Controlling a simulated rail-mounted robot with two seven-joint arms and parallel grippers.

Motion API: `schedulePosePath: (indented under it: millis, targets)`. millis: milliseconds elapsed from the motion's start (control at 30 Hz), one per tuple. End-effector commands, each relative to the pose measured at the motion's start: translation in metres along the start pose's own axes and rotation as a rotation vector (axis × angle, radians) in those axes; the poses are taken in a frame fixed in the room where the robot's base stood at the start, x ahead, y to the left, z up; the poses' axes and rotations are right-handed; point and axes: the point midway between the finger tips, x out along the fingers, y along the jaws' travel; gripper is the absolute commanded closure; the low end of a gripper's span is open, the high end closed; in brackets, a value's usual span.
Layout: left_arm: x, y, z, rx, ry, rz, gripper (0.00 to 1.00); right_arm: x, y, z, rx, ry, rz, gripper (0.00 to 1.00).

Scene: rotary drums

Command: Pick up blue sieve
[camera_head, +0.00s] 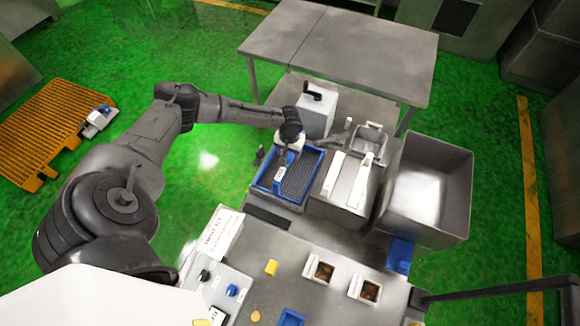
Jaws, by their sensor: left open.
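The blue sieve (302,180) is a rectangular blue frame with a dark mesh floor. It lies flat on the grey machine near the middle of the head view. My left arm reaches across from the left, and my left gripper (283,163) is over the left part of the sieve, pointing down. The gripper is open. It hides part of the sieve's far left rim, and I cannot tell whether the fingers touch the frame. My right gripper is not in view.
A metal hopper (368,137) and a large open steel bin (428,180) stand right of the sieve. A grey table (345,45) is behind. Small boxes (319,268), a yellow piece (271,267) and a white sign (218,232) sit on the near worktop.

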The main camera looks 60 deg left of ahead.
Motion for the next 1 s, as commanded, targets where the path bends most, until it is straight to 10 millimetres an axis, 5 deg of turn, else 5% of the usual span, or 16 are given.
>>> schedulePosePath:
  millis: [400,733,1000]
  targets:
    - [0.046,-0.001,-0.004,-0.001,0.0,-0.001,0.43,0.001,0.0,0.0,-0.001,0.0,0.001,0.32]
    - [0.05,-0.001,-0.004,0.0,-0.001,0.0,0.43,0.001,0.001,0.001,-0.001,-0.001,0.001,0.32]
    - [0.05,-0.001,-0.004,-0.001,0.0,0.0,0.68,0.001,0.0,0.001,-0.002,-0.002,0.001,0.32]
